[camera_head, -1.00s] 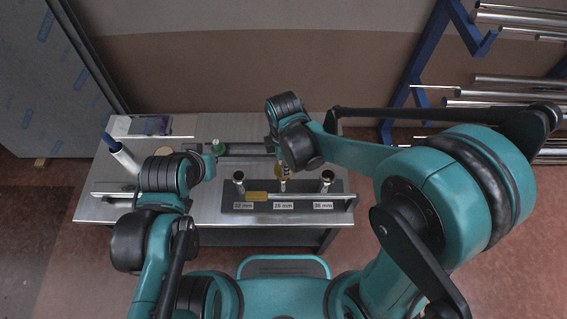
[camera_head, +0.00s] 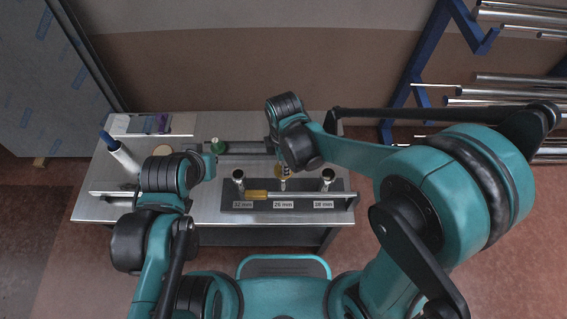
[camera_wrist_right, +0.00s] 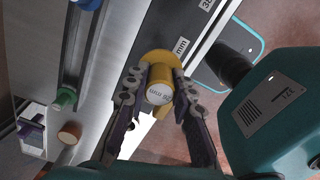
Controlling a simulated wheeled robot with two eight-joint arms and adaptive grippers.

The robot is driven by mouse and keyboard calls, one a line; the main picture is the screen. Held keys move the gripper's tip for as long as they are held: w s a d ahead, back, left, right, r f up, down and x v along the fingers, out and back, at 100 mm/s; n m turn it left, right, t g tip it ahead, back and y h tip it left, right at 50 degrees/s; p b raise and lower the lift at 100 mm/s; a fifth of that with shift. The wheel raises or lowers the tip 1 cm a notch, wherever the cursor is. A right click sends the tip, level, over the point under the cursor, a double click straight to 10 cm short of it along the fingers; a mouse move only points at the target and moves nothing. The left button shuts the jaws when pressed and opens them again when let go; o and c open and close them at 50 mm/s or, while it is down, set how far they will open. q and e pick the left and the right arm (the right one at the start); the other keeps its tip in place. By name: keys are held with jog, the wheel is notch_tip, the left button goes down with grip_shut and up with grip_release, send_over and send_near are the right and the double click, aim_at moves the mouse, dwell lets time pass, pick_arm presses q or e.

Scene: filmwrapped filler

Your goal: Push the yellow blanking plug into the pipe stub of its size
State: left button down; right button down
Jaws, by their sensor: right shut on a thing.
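The yellow plug (camera_wrist_right: 161,78), with a wide flange and a printed end face, is held between the fingers of my right gripper (camera_wrist_right: 158,86). In the head view the plug (camera_head: 283,172) is directly over the middle pipe stub (camera_head: 283,184), at the label 26 mm. I cannot tell whether it has entered the stub.
A pipe rack (camera_head: 410,75) stands at right.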

jog(key=shift+f+b, duration=0.95)
jog(key=shift+f, duration=0.15)
jog(key=c, duration=0.7)
grip_release()
jog(key=shift+r, duration=0.1)
notch_tip(320, 180, up, 8)
jog(key=p, duration=0.6)
